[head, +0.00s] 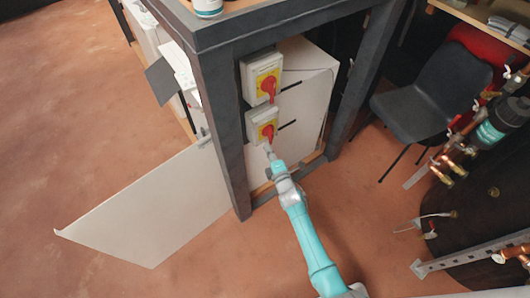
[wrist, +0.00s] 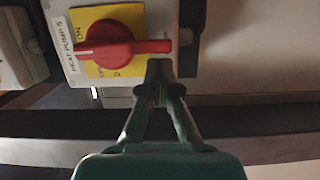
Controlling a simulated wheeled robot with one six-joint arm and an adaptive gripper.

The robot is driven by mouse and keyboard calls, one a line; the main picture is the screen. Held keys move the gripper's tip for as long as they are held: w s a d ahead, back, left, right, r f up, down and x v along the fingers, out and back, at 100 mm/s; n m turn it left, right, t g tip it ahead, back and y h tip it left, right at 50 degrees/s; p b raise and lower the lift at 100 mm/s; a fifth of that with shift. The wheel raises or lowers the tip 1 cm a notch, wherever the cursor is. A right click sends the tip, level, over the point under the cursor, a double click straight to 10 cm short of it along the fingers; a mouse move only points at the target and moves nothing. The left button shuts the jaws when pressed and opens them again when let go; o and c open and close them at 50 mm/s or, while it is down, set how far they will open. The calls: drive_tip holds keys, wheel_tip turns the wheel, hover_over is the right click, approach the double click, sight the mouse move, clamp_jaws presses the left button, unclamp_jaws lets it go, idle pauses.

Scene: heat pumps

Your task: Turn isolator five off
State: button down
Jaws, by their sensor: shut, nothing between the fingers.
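Isolator five is a grey box with a yellow plate (wrist: 110,22) and a red rotary handle (wrist: 125,48). Its label (wrist: 68,45) reads "HEAT PUMP 5". In the wrist view the handle lies sideways, with "ON" printed above its left end. In the head view it appears to be the lower isolator (head: 262,127) on the post, its handle roughly upright. My gripper (wrist: 158,72) is shut and empty, its fingertips just below the right part of the handle; I cannot tell whether they touch. It also shows in the head view (head: 269,152), just below the lower isolator.
Another isolator (head: 262,78) with a red handle sits directly above. A dark frame post (head: 226,130) stands to the left, with a white panel (head: 150,205) beside it. A black chair (head: 430,95) and copper pipework (head: 460,150) are at the right. Floor is open at the left.

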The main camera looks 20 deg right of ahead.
drive_tip(key=shift+w+d+f+n, duration=0.15)
drive_tip(key=shift+d+n, duration=0.3)
drive_tip(key=shift+n, duration=0.25)
idle(0.5)
drive_tip(key=d+n+y, duration=0.1)
drive_tip(key=d+n, duration=0.1)
drive_tip(key=n, duration=0.2)
drive_tip(key=w+d+r+n+t+y, duration=0.1)
drive_tip(key=d+n, duration=0.1)
drive_tip(key=n, duration=0.3)
drive_tip(key=w+d+n+t+y, duration=0.1)
drive_tip(key=d+n, duration=0.1)
drive_tip(key=n, duration=0.3)
drive_tip(key=shift+r, duration=0.3)
drive_tip(key=n, duration=0.1)
drive_tip(key=r+n+y, duration=0.1)
drive_tip(key=n, duration=0.1)
drive_tip(key=d+n, duration=0.1)
drive_tip(key=shift+w+r+y, duration=0.15)
drive_tip(key=shift+r+y, duration=0.1)
drive_tip(key=shift+y, duration=0.15)
drive_tip(key=shift+r, duration=0.15)
drive_tip(key=shift+w+d+r, duration=0.1)
drive_tip(key=shift+r, duration=0.1)
